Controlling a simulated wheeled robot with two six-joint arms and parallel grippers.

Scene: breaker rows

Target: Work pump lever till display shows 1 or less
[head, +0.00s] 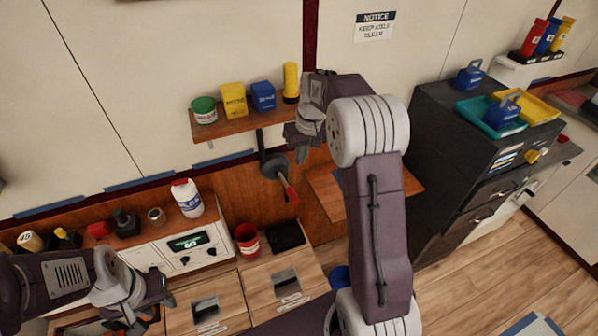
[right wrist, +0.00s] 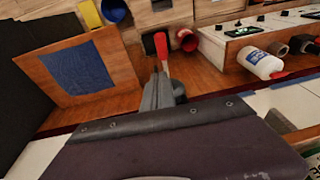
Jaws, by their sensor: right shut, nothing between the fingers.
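The pump lever has a grey round hub and a red handle (head: 289,193) slanting down to the right, below the wall shelf in the head view. The red handle (right wrist: 161,47) also shows just beyond my fingertips in the right wrist view. My right gripper (head: 296,141) is shut and empty, above the lever; I cannot tell whether it touches it. The display (head: 188,242) on the white panel shows green digits that look like 60. My left gripper (head: 150,312) is low at the left, away from the lever; its opening is unclear.
A wall shelf (head: 243,122) with several containers is close to my right gripper. A white bottle (head: 187,197) stands above the display panel. A red cup (head: 247,239) and a black tray (head: 286,236) sit below the lever. A dark cabinet (head: 437,140) stands at the right.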

